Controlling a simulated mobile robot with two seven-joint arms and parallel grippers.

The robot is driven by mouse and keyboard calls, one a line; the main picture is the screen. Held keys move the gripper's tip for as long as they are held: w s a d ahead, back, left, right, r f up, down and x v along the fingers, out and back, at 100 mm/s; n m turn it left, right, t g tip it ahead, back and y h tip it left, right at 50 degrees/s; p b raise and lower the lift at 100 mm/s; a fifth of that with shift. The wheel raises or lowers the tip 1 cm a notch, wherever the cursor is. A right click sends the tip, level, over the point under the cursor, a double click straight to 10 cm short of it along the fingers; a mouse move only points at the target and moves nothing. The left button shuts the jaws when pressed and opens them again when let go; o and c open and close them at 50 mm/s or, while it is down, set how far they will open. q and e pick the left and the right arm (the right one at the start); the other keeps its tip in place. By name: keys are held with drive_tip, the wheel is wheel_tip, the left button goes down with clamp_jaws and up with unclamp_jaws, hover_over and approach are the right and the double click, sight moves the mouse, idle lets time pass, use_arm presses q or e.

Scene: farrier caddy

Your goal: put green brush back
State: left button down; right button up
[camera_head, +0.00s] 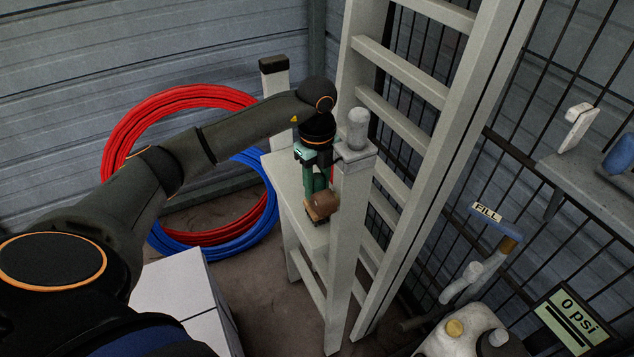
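My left arm comes in from the left. Its gripper (315,158) points down beside a pale post at the wooden stand (348,240). Below and between the fingers is the green brush, with a green handle (316,182) and a brown block head (321,205) with a dark underside. The gripper appears shut around the upper handle, though the fingertips are partly hidden. The brush hangs roughly upright, head down, close to the post and over the stand's shelf. I cannot tell whether the head touches the shelf. My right gripper is not in view.
A pale ladder (440,120) leans behind the stand against a wire mesh. Red hose (150,110) and blue hose (262,225) coils hang at the left. A white box (175,285) stands in front. A jug (455,335) and a "0 psi" sign (572,318) are at lower right.

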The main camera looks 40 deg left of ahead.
use_arm(q)
drive_tip(key=shift+f, duration=0.3)
drive_tip(key=shift+c, duration=2.1)
unclamp_jaws()
drive_tip(key=shift+r, duration=0.1)
wheel_tip(320, 180, up, 12)
drive_tip(key=shift+r, duration=0.15)
